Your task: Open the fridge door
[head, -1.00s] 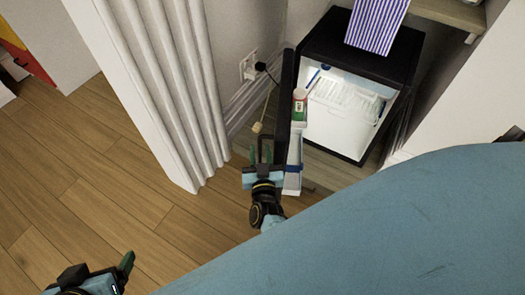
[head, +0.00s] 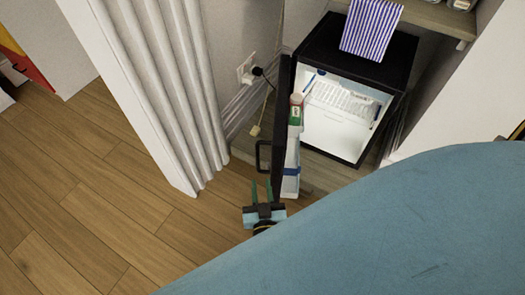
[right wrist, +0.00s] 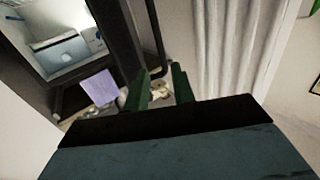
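The small black fridge (head: 322,43) stands at the upper right in the head view, with its lit white inside showing. Its door (head: 283,112) stands wide open, swung to the left, with shelves on its inner face. The black door handle (head: 262,157) is on the door's outer face; it also shows in the right wrist view (right wrist: 156,38). My right gripper (head: 261,186) is just below the handle in the head view. Its green fingers are apart with nothing between them, as the right wrist view (right wrist: 160,76) also shows. My left gripper is out of view.
A red-and-green can (head: 296,109) sits in the door shelf. A striped cloth (head: 370,30) hangs over the fridge top. A white ribbed panel (head: 165,95) and a wall socket with a plug (head: 247,70) are left of the door. Wooden floor (head: 110,190) is free at left.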

